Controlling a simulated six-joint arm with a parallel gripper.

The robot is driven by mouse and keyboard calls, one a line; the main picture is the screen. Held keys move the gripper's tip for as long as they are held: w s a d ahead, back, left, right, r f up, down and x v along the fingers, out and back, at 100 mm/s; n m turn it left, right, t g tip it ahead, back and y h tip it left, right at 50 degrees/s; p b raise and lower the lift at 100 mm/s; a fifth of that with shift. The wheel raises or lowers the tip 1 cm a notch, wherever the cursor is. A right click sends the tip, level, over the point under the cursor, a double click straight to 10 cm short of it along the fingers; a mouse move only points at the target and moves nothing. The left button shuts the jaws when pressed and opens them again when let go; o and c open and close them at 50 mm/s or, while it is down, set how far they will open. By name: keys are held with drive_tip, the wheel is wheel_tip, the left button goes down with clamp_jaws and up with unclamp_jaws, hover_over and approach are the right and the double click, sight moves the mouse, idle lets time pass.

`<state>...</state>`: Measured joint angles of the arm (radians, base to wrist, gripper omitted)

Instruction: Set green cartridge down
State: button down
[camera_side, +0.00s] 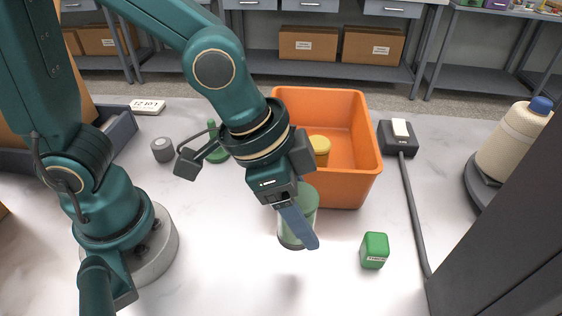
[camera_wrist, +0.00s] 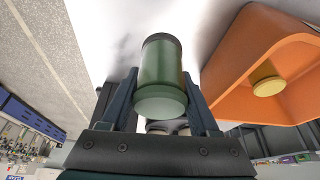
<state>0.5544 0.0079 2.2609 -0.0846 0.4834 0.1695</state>
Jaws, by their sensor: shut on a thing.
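The green cartridge (camera_wrist: 160,75) is a green cylinder with a dark band at its far end and a paler green near end. My gripper (camera_wrist: 160,105) is shut on it, with one dark finger on each side. In the side view the cartridge (camera_side: 308,198) hangs tilted slightly in front of the orange bin, partly hidden by my blue finger (camera_side: 300,226). Whether its lower end touches the white table cannot be told.
The orange bin (camera_side: 368,160) behind holds a yellow cartridge (camera_side: 320,146). A green box (camera_side: 374,250) stands to the right. A black device with a cable (camera_side: 398,138), a cream thread cone (camera_side: 512,142) and a grey spool (camera_side: 162,150) are also on the table.

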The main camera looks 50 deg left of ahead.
drive_tip(key=d+f, duration=0.1)
drive_tip(key=d, duration=0.1)
drive_tip(key=s+d+f, duration=0.1)
drive_tip(key=d, duration=0.1)
drive_tip(key=s+d+f, duration=0.1)
drive_tip(key=d, duration=0.1)
drive_tip(key=shift+s+f, duration=0.2)
drive_tip(key=shift+f, duration=2.2)
drive_tip(key=shift+a+f, duration=0.1)
drive_tip(key=shift+f, duration=0.05)
drive_tip(key=shift+c, duration=0.6)
unclamp_jaws()
